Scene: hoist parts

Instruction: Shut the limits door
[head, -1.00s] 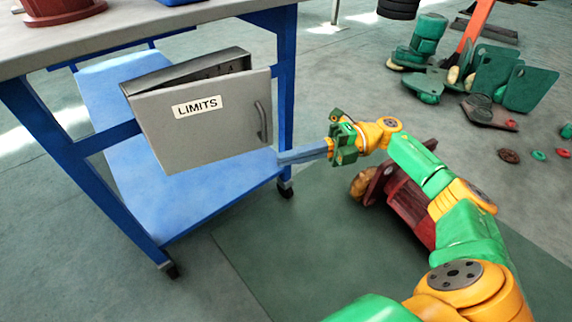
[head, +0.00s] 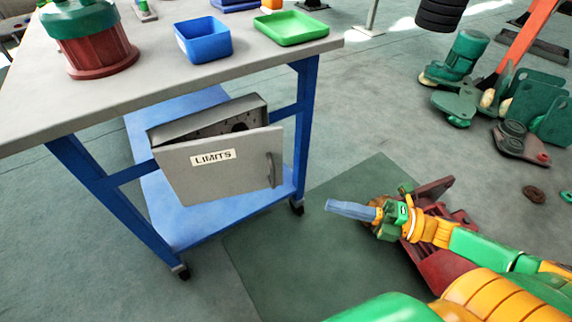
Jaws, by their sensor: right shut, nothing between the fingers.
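The grey limits door (head: 222,168), labelled LIMITS, stands ajar on the front of a grey metal box (head: 205,118) under the table. A gap shows between the door's top and right edges and the box, and part of the dark inside is visible. The door's handle (head: 271,170) is near its right edge. My right gripper (head: 332,207) is shut and empty, to the right of the door and apart from it, with its fingers pointing left. My left gripper is not in view.
The grey tabletop (head: 150,95) holds a red and green part (head: 100,60), a blue bin (head: 203,42) and a green tray (head: 291,29). A blue table leg (head: 303,130) stands just right of the door. A dark red part (head: 440,270) lies beneath my right arm.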

